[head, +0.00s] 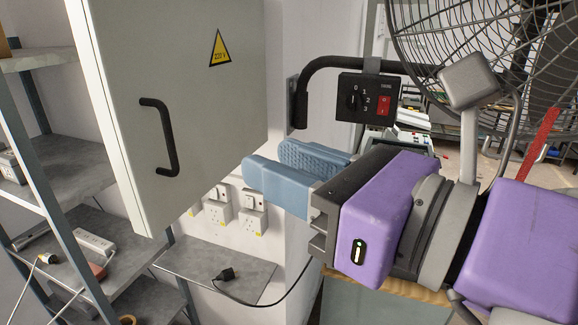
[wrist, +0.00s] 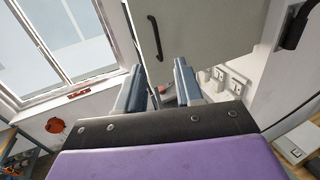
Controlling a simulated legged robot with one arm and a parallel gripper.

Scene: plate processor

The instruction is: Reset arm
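My gripper (head: 280,168) has blue fingers and a purple body. In the head view it reaches in from the right and points left, in front of the wall and just right of the grey cabinet door. The fingers are apart with nothing between them. In the wrist view my gripper (wrist: 163,86) also shows its two fingers spread, pointing toward the cabinet. The grey cabinet door (head: 190,110) has a black handle (head: 159,137) and a yellow 220V warning sign. The handle also shows in the wrist view (wrist: 155,37). My gripper is apart from the handle.
White wall sockets (head: 235,210) sit below the cabinet. A small shelf (head: 218,268) holds a black plug and cable. Metal shelving (head: 60,170) stands at the left. A fan (head: 480,45) and a black switch box (head: 368,98) are close behind my arm. A window (wrist: 65,45) shows in the wrist view.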

